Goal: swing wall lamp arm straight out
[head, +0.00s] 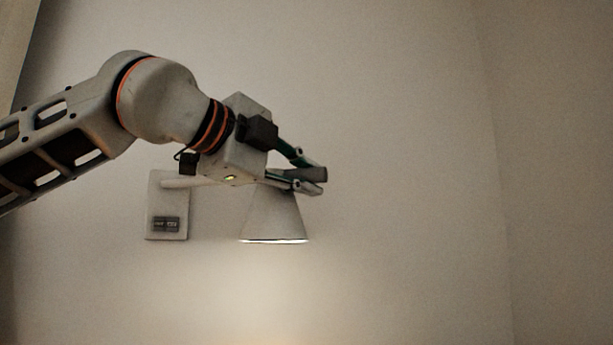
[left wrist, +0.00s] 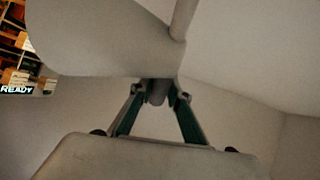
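The wall lamp has a pale wall plate (head: 167,222), a thin horizontal arm (head: 198,183) and a lit cone shade (head: 274,220). A dark grey grip (head: 317,174) sticks out past the shade. My left gripper (head: 305,174) has its fingers on either side of this grip and appears shut on it. In the left wrist view, the fingertips (left wrist: 159,92) close in on the grey grip (left wrist: 157,91), below the large shade (left wrist: 95,40) and the lamp arm (left wrist: 184,18). My gripper body hides part of the lamp arm in the head view. My right gripper is not seen.
The plate has a small dark panel (head: 165,224) on it. The bare wall (head: 400,120) to the right is clear up to the room corner. Shelves with books (left wrist: 18,45) show at the left of the left wrist view.

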